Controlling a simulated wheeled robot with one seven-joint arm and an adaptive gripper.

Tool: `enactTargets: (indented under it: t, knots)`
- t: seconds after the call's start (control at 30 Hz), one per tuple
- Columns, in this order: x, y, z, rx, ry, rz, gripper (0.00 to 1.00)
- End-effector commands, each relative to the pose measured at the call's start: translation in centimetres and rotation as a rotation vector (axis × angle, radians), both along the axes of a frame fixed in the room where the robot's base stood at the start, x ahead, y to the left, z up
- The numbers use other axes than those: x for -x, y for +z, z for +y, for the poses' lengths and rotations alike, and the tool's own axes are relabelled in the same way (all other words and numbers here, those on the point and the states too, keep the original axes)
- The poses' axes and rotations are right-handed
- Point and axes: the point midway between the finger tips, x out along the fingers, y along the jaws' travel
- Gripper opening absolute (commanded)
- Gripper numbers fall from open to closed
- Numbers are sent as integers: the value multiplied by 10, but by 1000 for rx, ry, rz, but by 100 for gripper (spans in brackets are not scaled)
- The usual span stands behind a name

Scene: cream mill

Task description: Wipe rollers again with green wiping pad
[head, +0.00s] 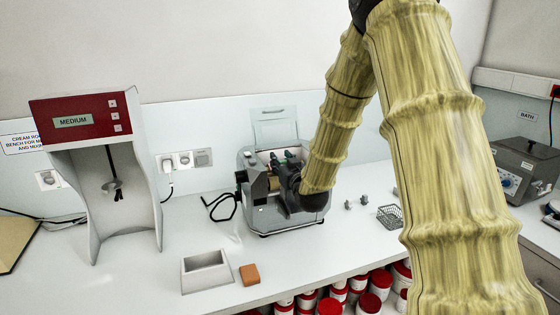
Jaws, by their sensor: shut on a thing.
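The mill (253,217) is a grey machine on the white bench with its clear lid (274,127) raised at the back. Its rollers are mostly hidden behind my gripper and the machine's top; a brassy part (262,184) shows at the left. My dark gripper (277,172) reaches from the right over the mill's top opening. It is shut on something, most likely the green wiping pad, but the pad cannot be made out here. Whether it touches the rollers cannot be told.
A grey open box (206,281) and an orange block (250,274) lie in front of the mill. A red-topped mixer (90,120) stands left. A wire basket (390,216) and small metal parts (363,199) sit right. Red-lidded tubs (369,303) are below the bench edge.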

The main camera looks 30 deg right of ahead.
Motion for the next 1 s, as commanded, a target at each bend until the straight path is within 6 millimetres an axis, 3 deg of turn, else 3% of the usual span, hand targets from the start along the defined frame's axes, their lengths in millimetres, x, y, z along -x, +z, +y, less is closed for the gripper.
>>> enactTargets:
  t: [0.37,1.0]
  knots:
    - [0,6,0,0,0,-1,16]
    - [0,55,0,0,0,-2,16]
